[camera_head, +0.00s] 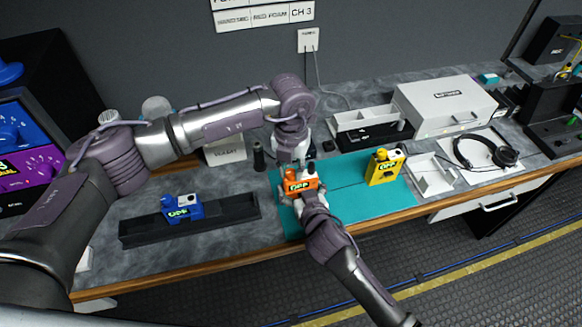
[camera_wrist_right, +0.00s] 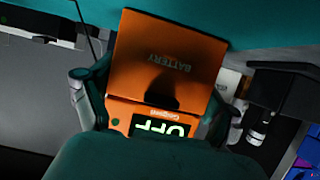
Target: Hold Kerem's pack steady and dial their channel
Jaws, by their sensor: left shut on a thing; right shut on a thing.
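The orange pack (camera_head: 300,184) is held upright at the left part of the teal mat (camera_head: 345,185), and its small display reads OFF. My right gripper (camera_head: 305,197) is shut on its body from the front. In the right wrist view the orange pack (camera_wrist_right: 165,62) shows its BATTERY panel and OFF display between the fingers. My left gripper (camera_head: 296,158) comes down from above and is shut at the pack's top; the exact part it grips is hidden. A yellow pack (camera_head: 384,168) stands on the mat. A blue pack (camera_head: 182,208) stands in the black tray (camera_head: 238,208). No name is legible.
A white open tray (camera_head: 430,176) and a headset (camera_head: 486,152) are right of the mat. A white case (camera_head: 445,106) and a divided box (camera_head: 366,130) stand behind. Wall signs (camera_head: 262,16) include CH 3. The mat between orange and yellow packs is clear.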

